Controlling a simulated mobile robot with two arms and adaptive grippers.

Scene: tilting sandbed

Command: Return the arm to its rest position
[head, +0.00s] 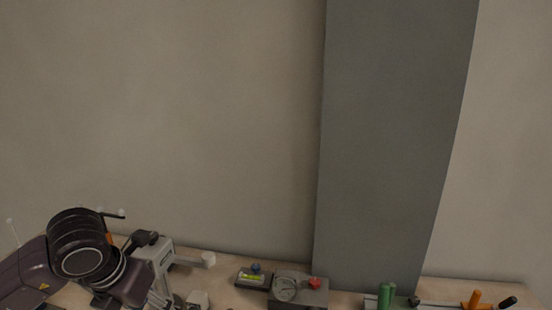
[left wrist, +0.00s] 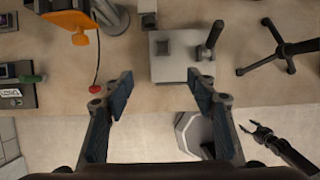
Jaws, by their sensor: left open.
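My left gripper (head: 203,279) is at the lower left of the head view, low over the bench near the wall. In the left wrist view my left gripper (left wrist: 160,88) has its two fingers wide apart, with nothing between them. Bench top and pale floor show through the gap. A dark gripper, my right gripper (left wrist: 249,131), is at the lower right of the left wrist view, past the bench's front edge. Its small fingers look spread and empty. My right arm is not in the head view.
The bench (left wrist: 60,65) holds a grey plate with a black lever (left wrist: 209,42), an orange device (left wrist: 75,18) with a cable and red knob, and a black stand (left wrist: 283,52). The head view shows a gauge box (head: 300,293), a level (head: 253,280) and green cylinders (head: 386,296).

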